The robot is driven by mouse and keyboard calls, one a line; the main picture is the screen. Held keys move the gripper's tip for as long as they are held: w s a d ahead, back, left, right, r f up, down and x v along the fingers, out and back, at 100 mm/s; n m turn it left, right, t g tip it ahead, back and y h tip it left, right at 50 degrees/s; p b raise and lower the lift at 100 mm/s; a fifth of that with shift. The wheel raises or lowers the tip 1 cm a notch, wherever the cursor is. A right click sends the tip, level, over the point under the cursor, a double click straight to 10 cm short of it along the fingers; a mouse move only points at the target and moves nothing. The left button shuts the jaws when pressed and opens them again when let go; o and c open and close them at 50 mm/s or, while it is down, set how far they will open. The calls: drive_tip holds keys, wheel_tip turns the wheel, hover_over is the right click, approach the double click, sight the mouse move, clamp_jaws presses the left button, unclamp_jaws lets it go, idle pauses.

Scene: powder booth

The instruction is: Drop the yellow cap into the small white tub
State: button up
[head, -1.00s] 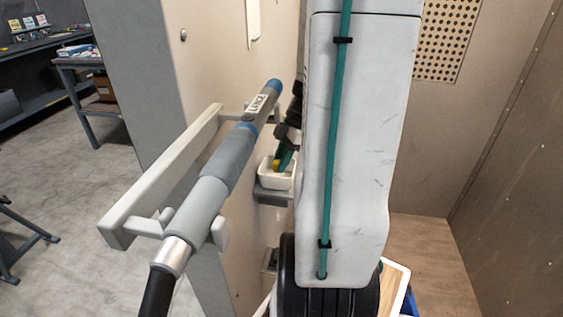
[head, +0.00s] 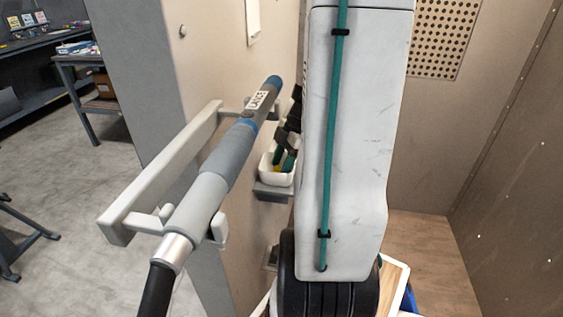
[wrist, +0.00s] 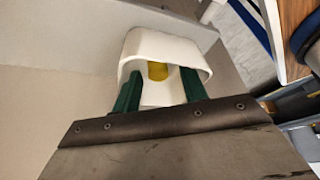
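The small white tub (head: 277,178) sits on a small grey shelf on the booth wall; it also shows in the wrist view (wrist: 150,42). The yellow cap (wrist: 157,71) shows inside the tub, between my green fingertips, with a gap on each side. Only a bit of the cap (head: 278,168) shows in the head view. My gripper (wrist: 161,74) is open, its fingertips reaching into the tub. In the head view my gripper (head: 284,162) is partly hidden by my arm.
A grey spray lance (head: 212,180) rests on a pale wall bracket (head: 165,180) left of the tub and close to my arm. The grey shelf (head: 272,192) juts out under the tub. A workbench (head: 75,65) stands far left.

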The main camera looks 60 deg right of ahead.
drive_tip(key=v, duration=1.3)
drive_tip(key=shift+a+r, duration=0.1)
drive_tip(key=shift+a, duration=0.1)
